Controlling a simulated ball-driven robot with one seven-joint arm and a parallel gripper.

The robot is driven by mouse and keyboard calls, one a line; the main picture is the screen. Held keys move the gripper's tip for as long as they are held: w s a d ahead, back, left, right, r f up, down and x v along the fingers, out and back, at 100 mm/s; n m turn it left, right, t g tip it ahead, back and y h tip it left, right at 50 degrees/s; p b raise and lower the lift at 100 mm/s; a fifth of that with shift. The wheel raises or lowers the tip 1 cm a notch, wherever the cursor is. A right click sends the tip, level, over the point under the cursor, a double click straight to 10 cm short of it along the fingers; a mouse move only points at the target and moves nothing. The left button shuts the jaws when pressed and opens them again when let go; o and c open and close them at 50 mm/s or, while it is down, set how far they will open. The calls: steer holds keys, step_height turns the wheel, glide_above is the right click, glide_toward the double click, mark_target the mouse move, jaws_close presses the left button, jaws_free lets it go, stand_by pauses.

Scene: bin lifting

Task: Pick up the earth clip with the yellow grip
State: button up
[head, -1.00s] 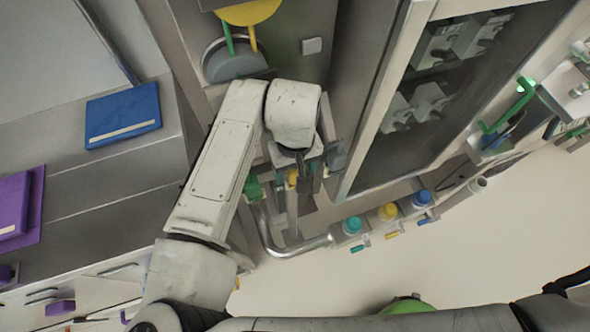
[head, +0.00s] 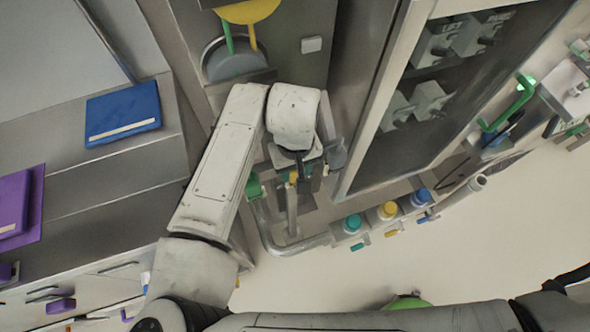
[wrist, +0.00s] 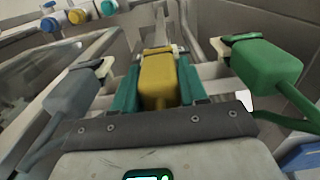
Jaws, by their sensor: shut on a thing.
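The earth clip with the yellow grip (wrist: 158,78) is in the middle of the wrist view, between the two teal fingers of my gripper (wrist: 160,84). The fingers are shut on its yellow body, one on each side. A metal rail passes just beyond the clip, and I cannot tell whether the clip still touches it. In the head view a small bit of the yellow grip (head: 293,177) shows below my wrist, and my arm hides most of the gripper.
A green-grip clip (wrist: 265,66) sits to the right and a grey-grip clip (wrist: 72,92) to the left, both close to my fingers. A cabinet (head: 440,85) stands right of my wrist. Teal, yellow and blue knobs (head: 388,210) line the pipe below it.

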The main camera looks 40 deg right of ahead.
steer(key=shift+c, duration=0.5)
steer(key=shift+r, duration=0.55)
step_height(320, 180, up, 2)
steer(key=shift+b, duration=0.55)
steer(key=s+d+r, duration=0.6)
steer(key=s+r, duration=0.4)
steer(key=s, duration=0.2)
steer(key=shift+s+d+b, duration=0.15)
steer(key=shift+s+b, duration=0.1)
steer(key=shift+b, duration=0.2)
